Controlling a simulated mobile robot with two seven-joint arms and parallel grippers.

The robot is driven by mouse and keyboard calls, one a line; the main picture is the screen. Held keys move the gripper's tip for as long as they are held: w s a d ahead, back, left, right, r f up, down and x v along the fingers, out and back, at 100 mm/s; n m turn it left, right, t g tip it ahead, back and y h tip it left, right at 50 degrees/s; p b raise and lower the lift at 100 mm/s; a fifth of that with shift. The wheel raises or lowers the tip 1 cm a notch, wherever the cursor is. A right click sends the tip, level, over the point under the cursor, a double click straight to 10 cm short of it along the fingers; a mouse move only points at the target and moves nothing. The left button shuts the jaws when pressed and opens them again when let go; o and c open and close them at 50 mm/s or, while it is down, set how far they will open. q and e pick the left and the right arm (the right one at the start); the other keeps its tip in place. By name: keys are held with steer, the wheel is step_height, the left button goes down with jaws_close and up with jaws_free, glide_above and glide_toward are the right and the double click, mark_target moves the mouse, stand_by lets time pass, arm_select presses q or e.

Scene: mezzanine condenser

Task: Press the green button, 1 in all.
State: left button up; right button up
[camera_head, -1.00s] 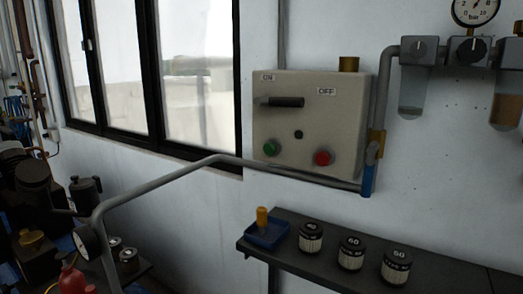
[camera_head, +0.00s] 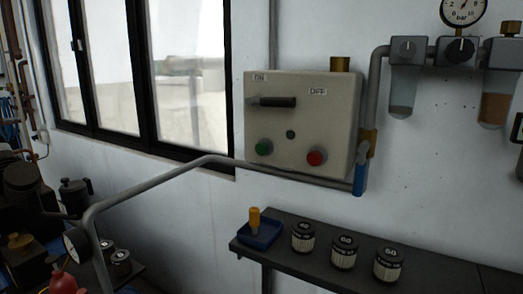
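The green button (camera_head: 263,147) is at the lower left of a beige control box (camera_head: 335,105) on the wall, and nothing covers it. A red button (camera_head: 316,157) is at the box's lower right. A small dark round part (camera_head: 290,134) lies between them and a little higher. A black lever handle (camera_head: 272,102) points sideways below an ON label, with an OFF label to its right. My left gripper is not in view. Dark parts at the right picture edge (camera_head: 517,128) may be my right gripper; they are cut off, and any opening cannot be told.
A grey pipe (camera_head: 206,160) bends out below the box and rises at its right, with a blue valve handle (camera_head: 360,179). A dark shelf (camera_head: 310,268) holds a blue tray (camera_head: 260,234) and several jars. Air filters and a gauge (camera_head: 463,10) hang at the upper right.

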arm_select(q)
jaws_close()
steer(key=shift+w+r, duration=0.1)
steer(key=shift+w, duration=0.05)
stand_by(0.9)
